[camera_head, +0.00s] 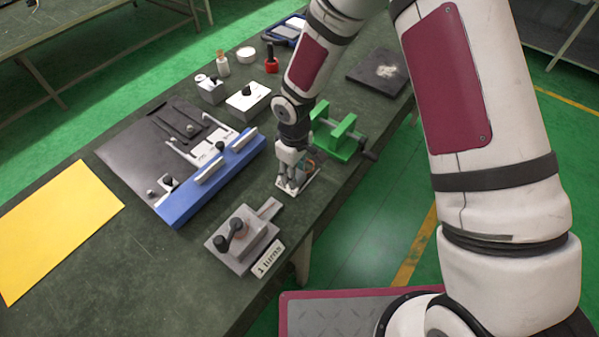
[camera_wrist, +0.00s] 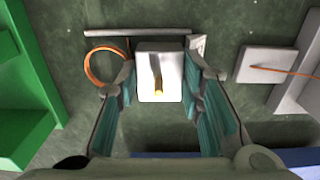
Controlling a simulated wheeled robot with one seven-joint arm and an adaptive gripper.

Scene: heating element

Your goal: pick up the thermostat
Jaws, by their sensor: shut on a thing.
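The thermostat (camera_wrist: 150,60) appears to be the pale box in the wrist view, with a short yellow piece on its face. A copper-coloured coil (camera_wrist: 90,66) lies beside it on the left. My gripper (camera_wrist: 161,84) has one finger on each side of the box and is shut on it. In the head view my gripper (camera_head: 291,187) points down at the workbench near its right edge. It hides most of the box there. I cannot tell whether the box touches the bench.
A green vise (camera_head: 338,136) stands close to the right of my gripper. A grey switch box (camera_head: 240,240) is in front, and a blue-edged fixture (camera_head: 212,180) is to the left. A yellow sheet (camera_head: 60,225) lies on the workbench (camera_head: 130,275), which has bare room in front.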

